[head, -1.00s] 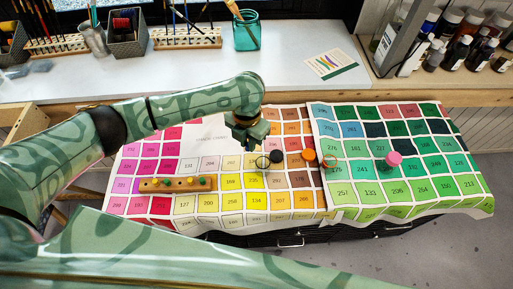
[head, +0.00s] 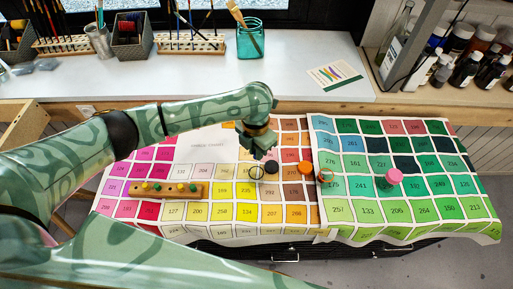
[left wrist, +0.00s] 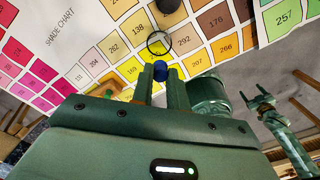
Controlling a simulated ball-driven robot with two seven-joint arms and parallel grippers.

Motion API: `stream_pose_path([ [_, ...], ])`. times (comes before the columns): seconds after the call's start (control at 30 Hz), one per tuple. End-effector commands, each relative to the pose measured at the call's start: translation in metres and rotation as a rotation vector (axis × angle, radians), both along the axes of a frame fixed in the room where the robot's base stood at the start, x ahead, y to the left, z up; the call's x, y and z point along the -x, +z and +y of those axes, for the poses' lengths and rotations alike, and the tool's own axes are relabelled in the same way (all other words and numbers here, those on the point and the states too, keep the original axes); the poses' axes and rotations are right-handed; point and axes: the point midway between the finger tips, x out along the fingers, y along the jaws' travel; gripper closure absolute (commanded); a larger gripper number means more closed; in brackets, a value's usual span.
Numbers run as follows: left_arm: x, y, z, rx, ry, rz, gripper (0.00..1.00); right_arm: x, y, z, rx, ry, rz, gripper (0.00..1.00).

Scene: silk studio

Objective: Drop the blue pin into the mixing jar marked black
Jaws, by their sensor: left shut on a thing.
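My left gripper (head: 259,153) is shut on the blue pin (left wrist: 160,71), which shows between the fingertips in the left wrist view. An open clear jar with a dark rim (head: 256,173) stands on the yellow part of the shade chart, just below the gripper in the head view. The same rim (left wrist: 159,43) shows just beyond the pin in the left wrist view; the pin appears outside it. A black lid (head: 271,167) lies beside this jar. My right gripper (left wrist: 257,98) shows at the right of the left wrist view, its fingers apart and empty.
A wooden peg board (head: 168,190) with yellow and green pins lies left. An orange lid (head: 305,168), an open jar with a reddish rim (head: 326,176) and a pink-topped jar (head: 391,180) stand right.

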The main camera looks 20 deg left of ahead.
Motion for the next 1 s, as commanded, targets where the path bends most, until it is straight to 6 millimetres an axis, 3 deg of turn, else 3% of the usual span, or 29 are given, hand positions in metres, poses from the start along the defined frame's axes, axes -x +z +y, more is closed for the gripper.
stream_pose_path([
  [0.77, 0.000, -0.059, 0.000, 0.000, 0.000, 0.000, 1.00, 0.008, -0.058, -0.001, 0.002, -0.001, 0.021, 0.31],
  [1.0, 0.000, -0.070, 0.000, 0.000, 0.001, 0.001, 1.00, 0.009, -0.062, -0.001, 0.001, 0.000, 0.023, 0.31],
])
